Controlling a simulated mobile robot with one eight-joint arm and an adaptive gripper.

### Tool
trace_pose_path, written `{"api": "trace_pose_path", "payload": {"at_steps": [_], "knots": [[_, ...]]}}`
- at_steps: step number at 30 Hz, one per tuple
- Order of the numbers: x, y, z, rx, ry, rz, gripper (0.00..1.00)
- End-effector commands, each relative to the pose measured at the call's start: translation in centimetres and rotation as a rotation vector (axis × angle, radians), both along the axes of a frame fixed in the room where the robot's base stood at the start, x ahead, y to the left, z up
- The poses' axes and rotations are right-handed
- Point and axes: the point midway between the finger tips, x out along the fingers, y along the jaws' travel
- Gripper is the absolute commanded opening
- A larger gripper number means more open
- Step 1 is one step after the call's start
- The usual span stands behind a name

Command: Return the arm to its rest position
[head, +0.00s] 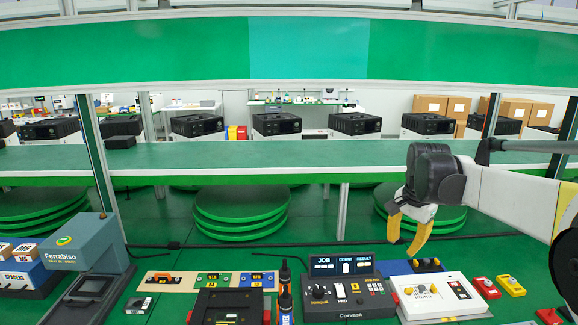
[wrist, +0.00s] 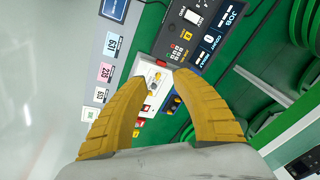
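My arm reaches in from the right side of the head view. My gripper (head: 402,246) hangs from its dark wrist above the right part of the workbench, over the white control box (head: 440,298). Its two yellow fingers point down, with a gap between their tips. In the wrist view the gripper (wrist: 161,77) shows both curved fingers apart with nothing held between them. The white box (wrist: 155,86) shows beyond the fingertips, below them and partly covered by them.
A black console (head: 345,297) with a lit JOB/COUNT/RESULT panel stands left of the gripper. A blue-grey Ferrabiso press (head: 85,262) stands at the left. Red and yellow small parts (head: 487,288) lie at the right. A green shelf (head: 270,155) runs behind the bench.

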Motion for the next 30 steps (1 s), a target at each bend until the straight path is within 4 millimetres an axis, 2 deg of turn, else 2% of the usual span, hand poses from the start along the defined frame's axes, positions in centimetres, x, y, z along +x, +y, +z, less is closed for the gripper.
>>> {"api": "trace_pose_path", "payload": {"at_steps": [1, 3, 8, 12, 18, 21, 24, 30], "knots": [[-2.2, 1.2, 1.0, -0.015, -0.022, 0.058, 0.32], [-5.0, 2.6, 2.1, -0.042, -0.056, 0.148, 0.32], [-11.7, 5.5, 3.0, -0.11, -0.136, 0.348, 0.32], [-17.6, 7.6, 2.2, -0.179, -0.204, 0.519, 0.32], [-24.4, 9.6, -0.8, -0.279, -0.288, 0.729, 0.32], [-26.4, 10.1, -2.3, -0.316, -0.316, 0.799, 0.32], [-27.4, 10.4, -3.2, -0.339, -0.332, 0.838, 0.32], [-27.9, 10.5, -3.6, -0.35, -0.34, 0.857, 0.32]]}}
